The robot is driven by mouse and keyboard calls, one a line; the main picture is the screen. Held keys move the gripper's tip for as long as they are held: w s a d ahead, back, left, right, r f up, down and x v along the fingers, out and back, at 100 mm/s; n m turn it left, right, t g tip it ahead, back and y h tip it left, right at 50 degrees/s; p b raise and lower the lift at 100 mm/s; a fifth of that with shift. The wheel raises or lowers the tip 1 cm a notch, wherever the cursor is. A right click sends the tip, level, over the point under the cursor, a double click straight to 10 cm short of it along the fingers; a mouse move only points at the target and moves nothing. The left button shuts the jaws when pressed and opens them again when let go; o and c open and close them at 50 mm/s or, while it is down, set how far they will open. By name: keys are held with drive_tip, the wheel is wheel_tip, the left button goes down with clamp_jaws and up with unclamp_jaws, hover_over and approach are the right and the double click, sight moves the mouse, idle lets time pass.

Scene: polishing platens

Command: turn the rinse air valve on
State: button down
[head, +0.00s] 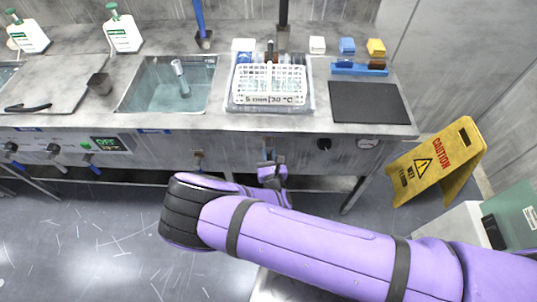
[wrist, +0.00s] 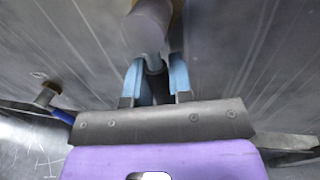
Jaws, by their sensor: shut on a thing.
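My gripper (head: 268,172) is at the front panel of the bench, below the rack tub, in the head view. In the wrist view its two blue fingers (wrist: 156,68) stand on either side of a grey stem-like valve handle (wrist: 153,66). The fingers are shut on the handle. In the head view my gripper and arm mostly hide this valve. I see no readable label on it, so I cannot tell whether it is on or off.
Another brass valve (head: 198,158) is left of my gripper; it also shows in the wrist view (wrist: 47,93) with a blue handle. A yellow caution sign (head: 437,162) stands on the floor at right.

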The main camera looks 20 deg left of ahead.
drive_tip(key=n, duration=0.1)
drive_tip(key=d+n, duration=0.1)
drive_tip(key=n, duration=0.1)
drive_tip(key=shift+w+d+r+g+h, duration=0.15)
drive_tip(key=shift+d+g+h, duration=0.05)
drive_tip(key=shift+g+h, duration=0.1)
drive_tip(key=n, duration=0.1)
drive_tip(key=d+n, duration=0.1)
drive_tip(key=n, duration=0.1)
drive_tip(key=r+n, duration=0.1)
drive_tip(key=shift+w+d+h, duration=0.2)
drive_tip(key=shift+d+h, duration=0.1)
drive_tip(key=shift+h, duration=0.1)
drive_tip(key=n, duration=0.2)
drive_tip(key=d+r+n+h, duration=0.1)
drive_tip(key=n, duration=0.1)
drive_tip(key=shift+w+r+g, duration=0.1)
drive_tip(key=shift+r+g, duration=0.05)
drive_tip(key=shift+g, duration=0.15)
drive_tip(key=shift+d+r+n+h, duration=0.15)
drive_tip(key=shift+r+n+h, duration=0.2)
drive_tip(key=shift+n, duration=0.45)
drive_tip(key=shift+d+r+n+h, duration=0.15)
drive_tip(key=shift+r+n+h, duration=0.2)
drive_tip(key=shift+n, duration=0.45)
drive_tip(key=shift+r, duration=0.1)
drive_tip(key=c, duration=1)
unclamp_jaws()
drive_tip(key=shift+w, duration=0.1)
drive_tip(key=shift+c, duration=0.2)
